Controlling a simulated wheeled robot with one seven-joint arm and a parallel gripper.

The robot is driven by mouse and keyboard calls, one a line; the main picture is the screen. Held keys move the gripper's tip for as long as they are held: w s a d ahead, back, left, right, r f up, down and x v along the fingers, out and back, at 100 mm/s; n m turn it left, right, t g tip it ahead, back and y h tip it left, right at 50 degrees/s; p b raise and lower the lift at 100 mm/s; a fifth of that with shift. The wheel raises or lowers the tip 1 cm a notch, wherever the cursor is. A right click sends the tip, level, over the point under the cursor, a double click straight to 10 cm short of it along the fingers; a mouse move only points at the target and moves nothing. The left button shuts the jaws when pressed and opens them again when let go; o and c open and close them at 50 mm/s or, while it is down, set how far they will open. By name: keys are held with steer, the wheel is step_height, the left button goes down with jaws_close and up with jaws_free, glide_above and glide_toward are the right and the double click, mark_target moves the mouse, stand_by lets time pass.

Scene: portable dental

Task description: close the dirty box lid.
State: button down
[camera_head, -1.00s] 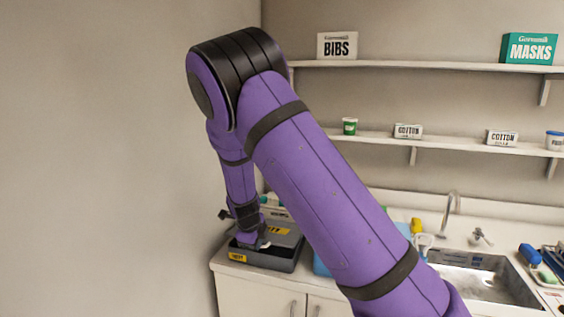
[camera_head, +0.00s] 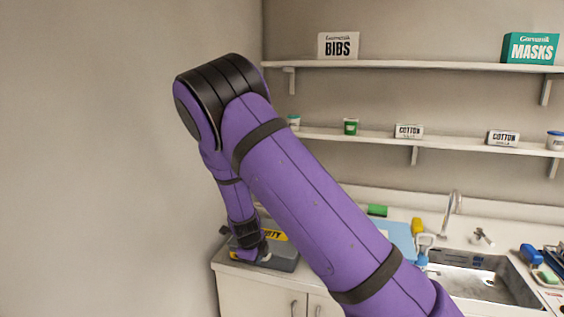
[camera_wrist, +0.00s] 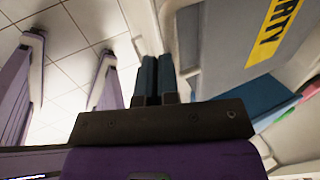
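The dirty box (camera_head: 288,262) is a grey box at the left end of the counter. Its lid, with a yellow label ending in "TY" (camera_head: 274,236), looks lowered onto it in the head view. My forearm hides part of the box, so I cannot tell whether the lid is fully seated. In the wrist view the grey lid (camera_wrist: 225,50) lies right of my gripper (camera_wrist: 157,72). The two dark fingers are close together with only a thin gap and nothing seen between them. My gripper is at the box's front left; contact with the lid is unclear.
A blue sheet or tray (camera_head: 398,238) and a green block (camera_head: 377,210) lie right of the box. The sink (camera_head: 470,278) and faucet (camera_head: 453,212) are further right. The wall (camera_head: 120,150) is close on the left. Shelves (camera_head: 400,65) hang above.

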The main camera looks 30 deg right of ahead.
steer(key=shift+s+f, duration=0.1)
steer(key=shift+f, duration=0.05)
steer(key=v, duration=1.1)
